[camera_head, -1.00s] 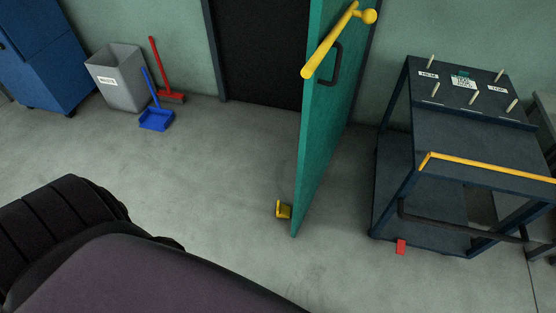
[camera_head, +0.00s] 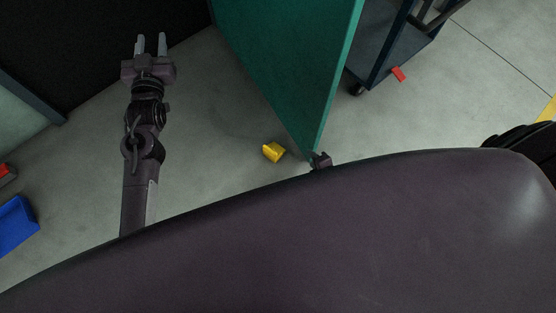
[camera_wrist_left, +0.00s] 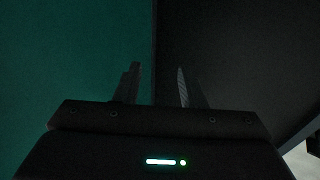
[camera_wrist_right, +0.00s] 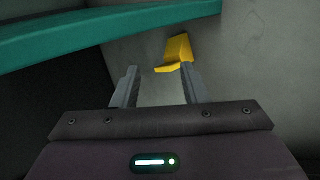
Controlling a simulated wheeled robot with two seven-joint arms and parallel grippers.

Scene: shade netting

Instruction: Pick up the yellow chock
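The yellow chock (camera_head: 273,152) sits on the grey floor close to the lower edge of the green door (camera_head: 290,75). It also shows in the right wrist view (camera_wrist_right: 178,50), just beyond the fingers and nearer the right one. My right gripper (camera_wrist_right: 158,85) is open with nothing between its fingers; in the head view it is mostly hidden behind my body. My left gripper (camera_head: 150,45) is open and empty, up and left of the chock, in front of the dark doorway. The left wrist view (camera_wrist_left: 155,85) shows its fingers apart.
A dark cart (camera_head: 390,60) with a red block (camera_head: 399,74) by it stands right of the door. The floor left of the chock is clear.

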